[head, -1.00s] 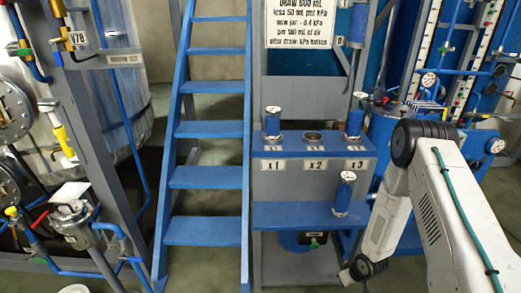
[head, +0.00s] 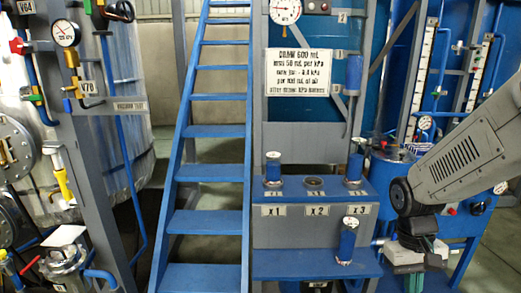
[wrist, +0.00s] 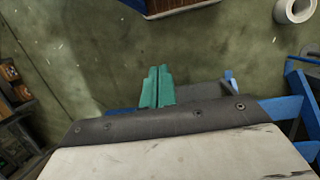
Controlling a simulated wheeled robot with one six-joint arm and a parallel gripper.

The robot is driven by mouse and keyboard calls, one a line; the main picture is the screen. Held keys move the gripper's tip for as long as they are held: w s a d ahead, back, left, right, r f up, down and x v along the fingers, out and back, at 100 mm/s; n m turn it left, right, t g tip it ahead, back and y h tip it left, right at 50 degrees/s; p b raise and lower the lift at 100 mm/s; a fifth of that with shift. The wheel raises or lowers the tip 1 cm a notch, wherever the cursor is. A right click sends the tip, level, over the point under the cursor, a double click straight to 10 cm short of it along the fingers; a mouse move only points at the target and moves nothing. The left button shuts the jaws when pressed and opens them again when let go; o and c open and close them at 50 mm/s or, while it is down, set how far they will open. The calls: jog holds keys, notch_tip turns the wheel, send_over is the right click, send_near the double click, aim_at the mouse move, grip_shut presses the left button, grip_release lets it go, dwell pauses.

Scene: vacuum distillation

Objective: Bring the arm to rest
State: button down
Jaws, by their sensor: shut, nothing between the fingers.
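My gripper (wrist: 157,88) shows in the wrist view as two green fingers pressed together. It is empty and points out over a greenish floor (wrist: 105,65). In the head view my arm (head: 465,160) comes in from the right edge, and its wrist parts hang down in front of the blue equipment at the right. The fingertips are hard to make out there.
A blue shelf stand (head: 315,258) holds several blue-and-white cylinders, one on its lower shelf (head: 347,240). A blue ladder (head: 207,131) stands left of it. Gauges, pipes and a grey post (head: 90,190) crowd the left. A white roll-like object (wrist: 294,10) lies on the floor.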

jog(key=s+a+r+t+y, duration=0.1)
jog(key=s+a+r+t, duration=0.3)
jog(key=s+r, duration=0.8)
jog(key=shift+s+a+r, duration=0.2)
jog(key=shift+a+r, duration=0.4)
jog(key=shift+r, duration=0.75)
